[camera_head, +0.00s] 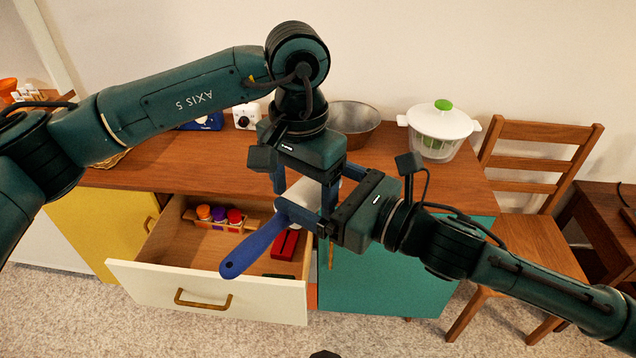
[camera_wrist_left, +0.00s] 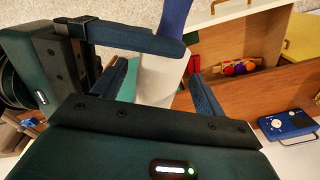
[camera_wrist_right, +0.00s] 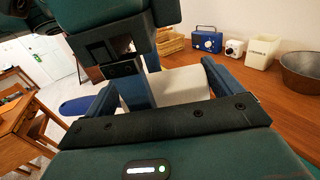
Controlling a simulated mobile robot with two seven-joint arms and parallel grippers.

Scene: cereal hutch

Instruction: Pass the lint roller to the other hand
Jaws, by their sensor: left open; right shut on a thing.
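The lint roller has a white head (camera_head: 303,195) and a blue handle (camera_head: 252,247) that slants down to the left over the open drawer. My right gripper (camera_head: 316,190), coming from the right, is shut on the white head. My left gripper (camera_head: 304,197) points down at the same head, open, with its fingers on either side of it. In the left wrist view the white head (camera_wrist_left: 158,78) lies between the left fingers; whether they touch it is unclear. The right wrist view shows the head (camera_wrist_right: 182,85) between the right fingers and the handle (camera_wrist_right: 75,105) beyond.
The open drawer (camera_head: 205,291) below holds several colored-capped bottles (camera_head: 220,214) in a rack and a red item (camera_head: 285,243). On the wooden top stand a metal bowl (camera_head: 354,122), a salad spinner (camera_head: 438,128) and a blue radio (camera_wrist_right: 207,40). A chair (camera_head: 530,160) is at right.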

